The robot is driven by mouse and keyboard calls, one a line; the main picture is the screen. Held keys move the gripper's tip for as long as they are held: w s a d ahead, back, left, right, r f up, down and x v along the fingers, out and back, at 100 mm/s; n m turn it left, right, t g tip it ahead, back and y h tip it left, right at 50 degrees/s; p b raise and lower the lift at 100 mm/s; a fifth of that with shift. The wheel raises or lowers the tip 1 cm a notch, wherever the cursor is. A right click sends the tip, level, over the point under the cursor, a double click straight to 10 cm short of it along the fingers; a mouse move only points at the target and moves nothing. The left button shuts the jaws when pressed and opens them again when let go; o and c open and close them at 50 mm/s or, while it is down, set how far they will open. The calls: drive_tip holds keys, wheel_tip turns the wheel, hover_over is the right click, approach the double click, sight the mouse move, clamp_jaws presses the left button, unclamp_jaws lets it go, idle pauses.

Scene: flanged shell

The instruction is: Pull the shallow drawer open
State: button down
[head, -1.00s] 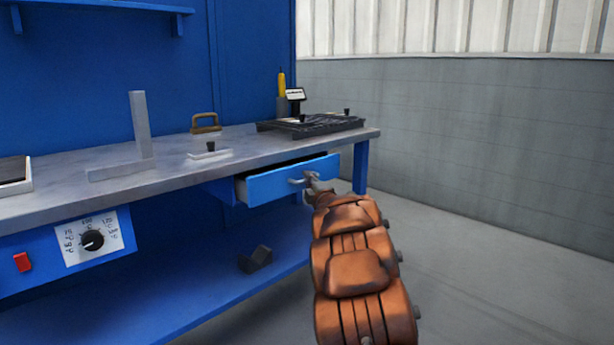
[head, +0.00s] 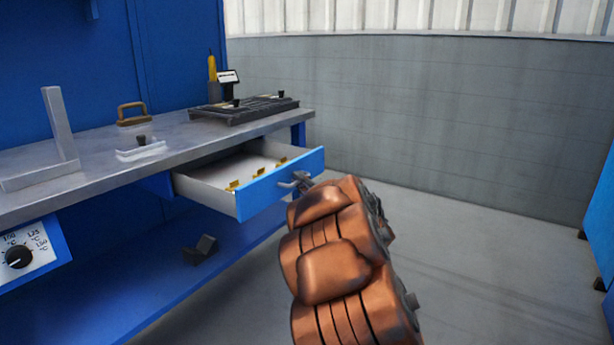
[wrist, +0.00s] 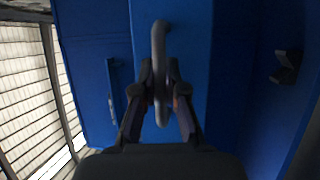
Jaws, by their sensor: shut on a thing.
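The shallow drawer (head: 282,184) has a blue front and pale inner walls. It stands well out from under the grey worktop in the head view, with several small yellow pieces on its pale floor. Its grey bar handle (head: 291,184) is on the front face. My gripper (head: 302,182) is at the handle, partly hidden by my copper-coloured arm. In the wrist view, the two fingers of my gripper (wrist: 159,88) are closed on either side of the handle (wrist: 158,45), against the blue drawer front (wrist: 190,50).
The worktop (head: 95,160) carries an L-shaped metal square (head: 62,135), a brown-handled tool (head: 133,115) and a dark slotted plate (head: 245,109). A dark block (head: 200,249) lies on the blue lower shelf. A blue cabinet (head: 604,230) stands at the right edge. The floor between is clear.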

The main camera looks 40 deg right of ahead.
drive_tip(key=shift+s+d, duration=0.1)
drive_tip(key=shift+s, duration=0.05)
drive_tip(key=c, duration=1.2)
unclamp_jaws()
drive_tip(key=s+a+f, duration=0.1)
drive_tip(key=s+f, duration=0.1)
drive_tip(key=s, duration=0.9)
drive_tip(key=shift+s, duration=0.35)
drive_tip(key=shift+a+f, duration=0.1)
drive_tip(key=shift+a, duration=0.05)
